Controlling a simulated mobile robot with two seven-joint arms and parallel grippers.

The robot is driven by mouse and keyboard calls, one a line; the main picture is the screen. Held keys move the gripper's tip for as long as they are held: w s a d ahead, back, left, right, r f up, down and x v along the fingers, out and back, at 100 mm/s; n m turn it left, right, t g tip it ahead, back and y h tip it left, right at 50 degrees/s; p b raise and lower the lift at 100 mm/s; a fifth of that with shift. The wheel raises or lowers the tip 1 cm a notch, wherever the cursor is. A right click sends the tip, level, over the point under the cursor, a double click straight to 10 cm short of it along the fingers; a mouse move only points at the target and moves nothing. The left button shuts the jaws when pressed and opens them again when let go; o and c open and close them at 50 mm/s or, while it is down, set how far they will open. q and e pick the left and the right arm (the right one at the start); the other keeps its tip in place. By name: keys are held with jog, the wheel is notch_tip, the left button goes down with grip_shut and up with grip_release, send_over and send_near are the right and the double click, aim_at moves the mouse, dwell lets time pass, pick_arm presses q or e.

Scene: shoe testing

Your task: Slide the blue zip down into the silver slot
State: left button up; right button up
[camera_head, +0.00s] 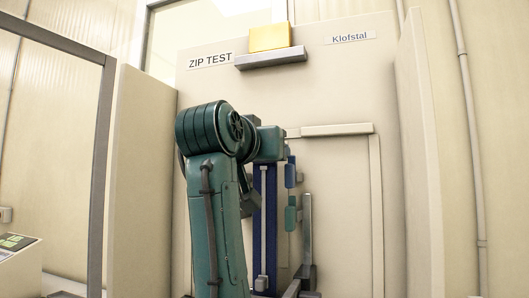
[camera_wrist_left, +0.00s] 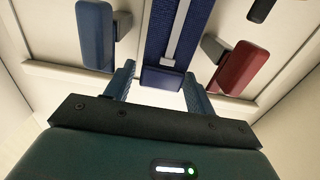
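A dark blue strip (camera_head: 258,225) with a silver rail runs down the panel, partly behind my green left arm. In the left wrist view the strip (camera_wrist_left: 202,20) ends at a dark blue block (camera_wrist_left: 163,79). My left gripper (camera_wrist_left: 159,73) is open, one finger on each side of this block, with visible gaps. A blue block (camera_wrist_left: 95,35) on a grey mount is left of the strip, and a red block (camera_wrist_left: 243,68) is right of it. I cannot tell which blue part is the zip. The silver slot is not clearly identifiable. My right gripper is not in view.
The panel carries a "ZIP TEST" label (camera_head: 209,61) and a grey shelf (camera_head: 270,58) with a yellow block (camera_head: 269,37). Side walls (camera_head: 141,185) flank the panel. An upright grey bar (camera_head: 307,230) stands right of the strip.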

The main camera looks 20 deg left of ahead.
pick_arm(q)
jog(key=shift+o, duration=0.8)
jog(key=s+b, duration=0.3)
jog(key=s, duration=1)
jog(key=shift+a, duration=0.25)
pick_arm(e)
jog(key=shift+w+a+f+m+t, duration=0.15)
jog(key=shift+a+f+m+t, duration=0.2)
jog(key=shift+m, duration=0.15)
pick_arm(q)
jog(key=shift+s, duration=0.1)
